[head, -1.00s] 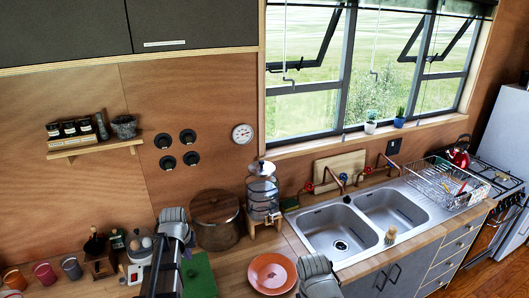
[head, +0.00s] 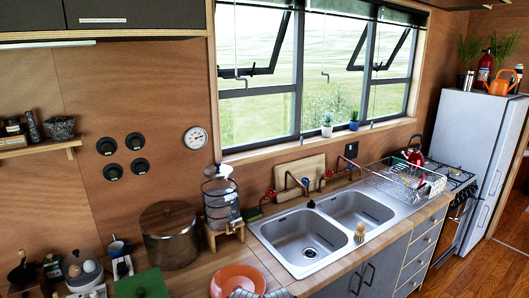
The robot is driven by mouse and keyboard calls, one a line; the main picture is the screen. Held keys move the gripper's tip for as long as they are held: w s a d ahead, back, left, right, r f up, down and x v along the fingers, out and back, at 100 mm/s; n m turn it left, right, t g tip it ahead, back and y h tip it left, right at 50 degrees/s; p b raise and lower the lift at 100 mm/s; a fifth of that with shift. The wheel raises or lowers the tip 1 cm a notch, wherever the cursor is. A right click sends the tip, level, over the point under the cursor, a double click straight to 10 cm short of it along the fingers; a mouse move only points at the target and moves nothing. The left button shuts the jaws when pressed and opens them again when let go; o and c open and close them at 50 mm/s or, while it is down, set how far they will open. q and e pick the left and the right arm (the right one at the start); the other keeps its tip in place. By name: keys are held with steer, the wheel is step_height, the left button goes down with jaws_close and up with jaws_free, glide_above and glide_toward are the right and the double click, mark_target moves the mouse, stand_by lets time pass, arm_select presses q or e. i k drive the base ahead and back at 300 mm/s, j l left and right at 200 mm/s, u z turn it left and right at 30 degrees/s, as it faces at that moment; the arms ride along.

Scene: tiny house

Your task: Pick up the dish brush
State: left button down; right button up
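The dish brush (head: 360,233) is small, with a pale wooden head and light bristles. It stands at the front rim of the double steel sink (head: 301,247), by the right basin. Only the top of a grey ribbed part of my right arm or gripper (head: 262,294) shows at the bottom edge, in front of the orange plate and well left of the brush. Its fingers are hidden below the frame. My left gripper is out of the picture.
An orange plate (head: 238,281) lies on the wooden counter left of the sink. A large pot (head: 170,238) and a glass dispenser (head: 221,205) stand behind it. A wire dish rack (head: 402,182) is right of the sink. Wooden floor (head: 455,270) is open at right.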

mark_target(359, 235)
steer(key=i+l, duration=0.25)
steer(key=i+l+u, duration=0.15)
steer(key=l, duration=0.3)
steer(key=i+l, duration=0.25)
steer(key=l, duration=0.15)
steer(key=i+l+u, duration=0.1)
steer(key=l, duration=0.25)
steer(key=i+l, duration=0.3)
steer(key=i+l+u, duration=0.15)
steer(key=l, duration=0.35)
steer(key=i, duration=0.05)
